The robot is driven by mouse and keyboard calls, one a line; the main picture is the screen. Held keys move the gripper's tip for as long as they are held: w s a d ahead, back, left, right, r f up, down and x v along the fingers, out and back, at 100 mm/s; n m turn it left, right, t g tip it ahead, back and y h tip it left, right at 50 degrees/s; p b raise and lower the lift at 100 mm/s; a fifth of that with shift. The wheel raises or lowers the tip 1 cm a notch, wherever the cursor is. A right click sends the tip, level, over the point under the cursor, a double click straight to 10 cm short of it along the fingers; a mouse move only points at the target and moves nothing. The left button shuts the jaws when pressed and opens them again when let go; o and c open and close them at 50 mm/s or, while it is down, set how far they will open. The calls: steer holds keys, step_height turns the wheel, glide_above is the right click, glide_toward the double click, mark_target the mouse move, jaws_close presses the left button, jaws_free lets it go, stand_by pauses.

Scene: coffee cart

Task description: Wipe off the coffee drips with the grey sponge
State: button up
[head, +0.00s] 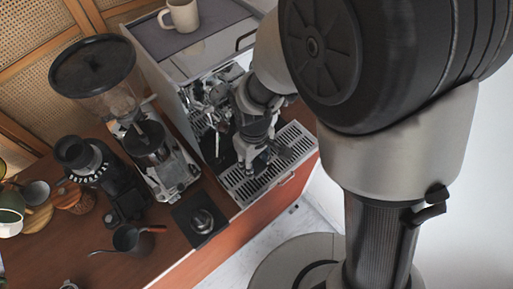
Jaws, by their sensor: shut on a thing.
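My gripper (252,162) points down over the slatted drip tray (236,187) of the espresso machine. It is shut on a small grey thing, which looks like the grey sponge, mostly hidden by the fingers and low against the slats. I cannot tell whether it touches them. A dark patch (284,150) shows on the tray to the right of the fingers; I cannot tell whether it is a shadow or coffee. No separate coffee drips can be made out at this size.
The espresso machine (192,62) stands behind the tray, with a mug (180,15) on top. To the left are a coffee grinder (100,75), a smaller black grinder (95,170), a dark pitcher (132,240) and a tamper (203,221) on a black mat. The wooden counter ends in front.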

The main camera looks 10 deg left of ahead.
steer(key=shift+s+f+b, duration=0.3)
steer(key=shift+f+b, duration=0.05)
steer(key=shift+f, duration=0.05)
steer(key=b, duration=0.4)
glide_above(254, 180)
steer(key=shift+f, duration=2.5)
steer(key=shift+f+b, duration=0.75)
steer(key=shift+f, duration=0.3)
steer(key=shift+w+d, duration=0.15)
